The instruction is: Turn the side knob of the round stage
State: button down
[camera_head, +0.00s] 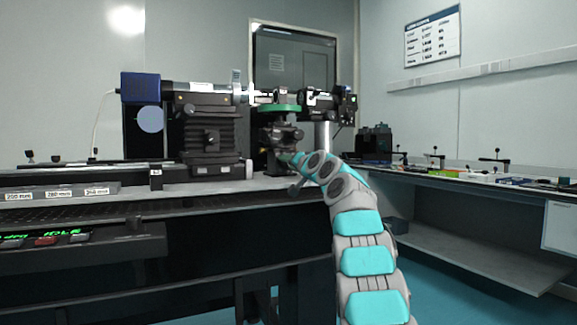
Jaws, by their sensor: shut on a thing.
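The round stage shows as a green ring (280,108) on top of a dark mount (279,133), in the middle of the optical setup on the table. My arm reaches up from the lower right, and my gripper (286,157) is at the lower front of this mount. The gripper is small and dark in this view. It is shut on the side knob, which is mostly hidden by the gripper and wrist. I cannot make out the knob's turn angle.
A black stack stage (208,132) with a blue-ended tube (140,87) stands left of the mount. A silver post (322,138) stands just right. The optical table's edge (130,205) runs below. A side bench (470,182) with small parts is at right.

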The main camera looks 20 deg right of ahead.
jog(key=c, duration=0.8)
grip_release()
jog(key=shift+o, duration=0.2)
jog(key=shift+s, duration=0.15)
jog(key=s+b, duration=0.4)
jog(key=s, duration=0.1)
jog(key=shift+s+d+f, duration=0.1)
jog(key=shift+f, duration=0.1)
jog(key=shift+s+d+r+b, duration=0.15)
jog(key=shift+s+b, duration=0.35)
jog(key=shift+s, duration=0.65)
